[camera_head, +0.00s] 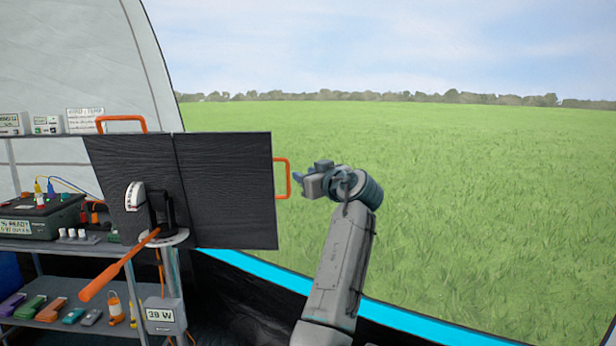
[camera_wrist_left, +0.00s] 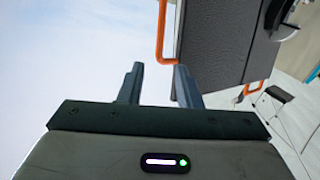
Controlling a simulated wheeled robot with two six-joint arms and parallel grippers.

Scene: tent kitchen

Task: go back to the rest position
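My left gripper (camera_head: 299,177) is raised at the right side of a black two-leaf panel (camera_head: 225,190), close to its orange side handle (camera_head: 282,178). In the left wrist view the two fingers (camera_wrist_left: 158,84) stand apart with nothing seen between them. An orange handle (camera_wrist_left: 161,30) and the dark panel (camera_wrist_left: 220,40) show beyond the fingertips there. I cannot tell whether a finger touches the handle. My right gripper is in neither view.
The panel stands on a post with an orange lever (camera_head: 118,266) and a box reading 39 W (camera_head: 161,315). A shelf rack on the left holds a dark green device (camera_head: 40,215) and several small coloured items. Open grass (camera_head: 450,200) lies right of my arm.

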